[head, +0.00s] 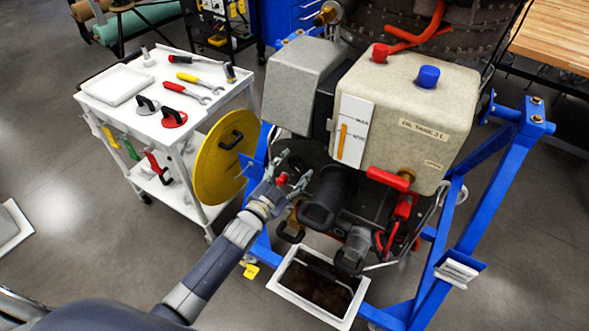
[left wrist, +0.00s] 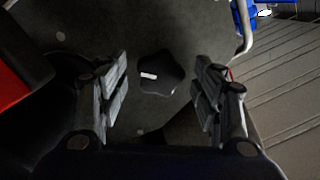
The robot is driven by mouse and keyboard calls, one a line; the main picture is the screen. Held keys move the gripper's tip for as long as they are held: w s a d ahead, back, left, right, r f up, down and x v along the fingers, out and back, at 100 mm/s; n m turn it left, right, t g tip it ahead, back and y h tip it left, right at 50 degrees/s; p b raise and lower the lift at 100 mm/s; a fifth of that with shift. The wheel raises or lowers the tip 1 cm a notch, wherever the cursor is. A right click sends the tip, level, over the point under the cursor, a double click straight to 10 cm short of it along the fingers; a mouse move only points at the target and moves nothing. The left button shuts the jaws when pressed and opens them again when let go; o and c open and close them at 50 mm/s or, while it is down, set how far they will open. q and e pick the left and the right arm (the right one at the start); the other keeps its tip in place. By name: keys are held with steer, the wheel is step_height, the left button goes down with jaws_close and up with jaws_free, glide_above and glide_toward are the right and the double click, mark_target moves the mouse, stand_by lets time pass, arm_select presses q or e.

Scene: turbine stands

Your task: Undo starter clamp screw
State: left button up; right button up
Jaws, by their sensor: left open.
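A black star-shaped knob (left wrist: 160,73) with a small white mark shows in the left wrist view, against a dark surface. It looks like the clamp screw's knob; I cannot make it out clearly in the head view. My left gripper (head: 291,172) is open beside the turbine, left of a black cylinder (head: 333,190) under the oil tank. In the left wrist view the fingers of my left gripper (left wrist: 161,88) stand on either side of the knob, apart from it, with nothing held. My right gripper is not in view.
The beige oil tank (head: 413,118) overhangs on the right, inside a blue stand (head: 490,185). A white drip tray (head: 318,312) lies below. A white tool cart (head: 135,127) and a yellow round cover (head: 213,165) stand to the left.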

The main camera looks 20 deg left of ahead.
arm_select(q)
steer(key=shift+w+d, duration=0.15)
steer(key=shift+w, duration=0.35)
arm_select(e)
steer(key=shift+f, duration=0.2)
arm_select(q)
steer(key=shift+c, duration=0.2)
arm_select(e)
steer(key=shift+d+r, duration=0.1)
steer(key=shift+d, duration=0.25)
